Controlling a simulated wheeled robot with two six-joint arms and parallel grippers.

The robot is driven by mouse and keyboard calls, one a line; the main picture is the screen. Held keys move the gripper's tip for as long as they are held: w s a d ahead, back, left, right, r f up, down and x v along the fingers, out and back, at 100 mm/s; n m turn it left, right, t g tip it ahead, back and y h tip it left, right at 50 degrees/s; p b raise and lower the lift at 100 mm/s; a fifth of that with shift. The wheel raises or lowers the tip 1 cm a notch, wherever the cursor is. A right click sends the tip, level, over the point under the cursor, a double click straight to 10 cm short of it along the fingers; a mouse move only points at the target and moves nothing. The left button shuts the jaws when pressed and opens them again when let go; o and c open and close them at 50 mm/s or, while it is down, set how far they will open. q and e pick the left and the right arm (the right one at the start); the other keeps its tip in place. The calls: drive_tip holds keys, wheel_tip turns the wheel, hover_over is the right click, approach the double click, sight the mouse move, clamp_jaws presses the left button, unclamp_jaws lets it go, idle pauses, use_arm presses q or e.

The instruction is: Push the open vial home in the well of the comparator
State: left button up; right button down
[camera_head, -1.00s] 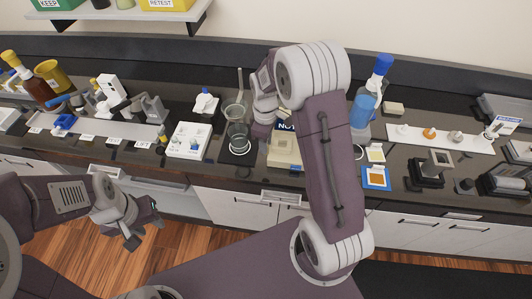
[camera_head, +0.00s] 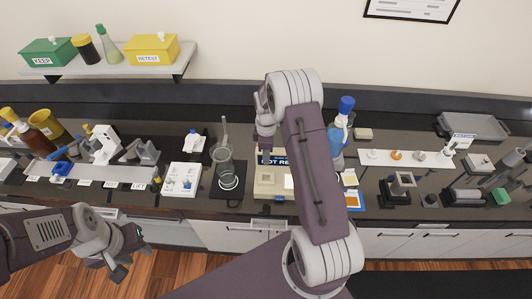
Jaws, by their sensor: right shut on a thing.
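The comparator looks to be the beige box (camera_head: 268,187) on the counter, partly covered by my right arm. My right gripper (camera_head: 266,147) points down over the back of this box, next to a dark sign. It is shut on what I take to be the vial. The vial is too small and too hidden to make out, and so is the well; I cannot tell how deep the vial sits. My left gripper (camera_head: 130,252) is empty, with fingers apart, in front of the counter at the lower left.
A blue-capped bottle (camera_head: 340,130) and a black stand (camera_head: 398,188) are to the right. A shelf (camera_head: 110,68) hangs above left.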

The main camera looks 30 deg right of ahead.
wheel_tip(320, 180, down, 9)
drive_tip(key=b, duration=0.6)
drive_tip(key=shift+f, duration=0.25)
drive_tip(key=shift+r, duration=0.1)
idle(1.0)
drive_tip(key=shift+f+b, duration=1.25)
drive_tip(key=shift+f, duration=0.55)
drive_tip(key=c, duration=1.1)
unclamp_jaws()
